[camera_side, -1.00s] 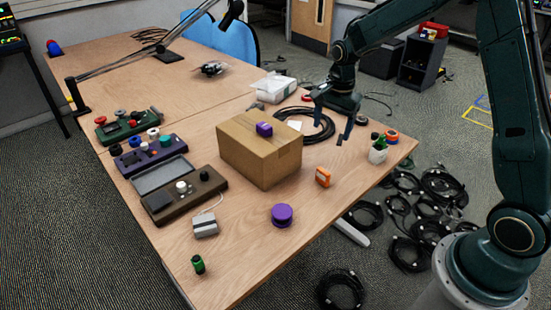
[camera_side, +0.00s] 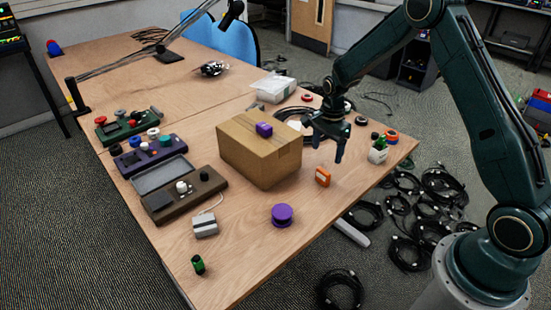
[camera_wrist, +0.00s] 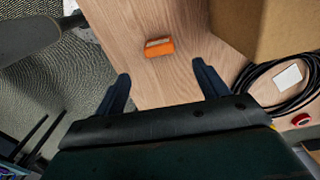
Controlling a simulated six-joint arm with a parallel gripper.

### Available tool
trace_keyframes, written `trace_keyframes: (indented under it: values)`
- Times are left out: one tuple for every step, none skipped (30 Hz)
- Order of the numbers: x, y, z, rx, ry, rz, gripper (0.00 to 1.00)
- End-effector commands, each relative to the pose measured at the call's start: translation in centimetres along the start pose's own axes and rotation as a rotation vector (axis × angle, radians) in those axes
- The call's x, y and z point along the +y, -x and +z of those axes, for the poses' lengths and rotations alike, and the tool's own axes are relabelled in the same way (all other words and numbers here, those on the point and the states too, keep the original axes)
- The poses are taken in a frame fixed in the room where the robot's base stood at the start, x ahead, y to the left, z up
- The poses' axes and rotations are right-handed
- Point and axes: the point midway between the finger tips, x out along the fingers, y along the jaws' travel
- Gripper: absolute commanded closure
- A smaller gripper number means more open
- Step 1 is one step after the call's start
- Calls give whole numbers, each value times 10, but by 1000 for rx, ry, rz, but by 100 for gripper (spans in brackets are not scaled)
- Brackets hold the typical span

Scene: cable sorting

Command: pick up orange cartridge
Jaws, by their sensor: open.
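The orange cartridge (camera_side: 323,177) is a small orange block with a pale face. It stands on the wooden table to the right of the cardboard box. In the wrist view the cartridge (camera_wrist: 159,47) lies ahead of the fingers, roughly centred between them. My gripper (camera_side: 328,158) is open and empty above the table, close to the cartridge and behind it in the side view. In the wrist view both fingers of my gripper (camera_wrist: 162,88) show spread apart, with bare table between them.
The cardboard box (camera_side: 258,150) with a purple block (camera_side: 264,129) on top stands left of my gripper. A white plant pot (camera_side: 377,155) is to the right. A purple spool (camera_side: 281,215) sits in front. A black cable coil (camera_side: 290,118) lies behind. The table's edge is near.

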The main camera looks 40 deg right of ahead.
Motion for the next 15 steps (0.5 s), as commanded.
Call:
trace_keyframes:
  values:
    - [1, -9, 0, -1, 0, 4, 27]
    - [1, -14, 0, -1, 0, 4, 27]
    - [1, -20, 0, -1, 0, 4, 27]
    - [1, -24, 0, -1, 0, 4, 27]
    - [1, -29, 0, -1, 1, 4, 27]
    - [1, -34, 0, -1, 1, 3, 27]
    - [1, -38, 0, -1, 1, 3, 27]
    - [1, -42, 0, -1, 1, 3, 27]
    - [1, -46, 0, -1, 1, 3, 27]
    - [0, -48, 0, 0, 1, 2, 27]
    - [0, -51, 0, 0, 1, 2, 27]
    - [0, -53, 0, 0, 1, 2, 27]
    - [0, -54, 0, 0, 1, 2, 27]
    - [0, -56, 0, 0, 1, 1, 27]
    - [0, -57, 0, 0, 1, 1, 27]
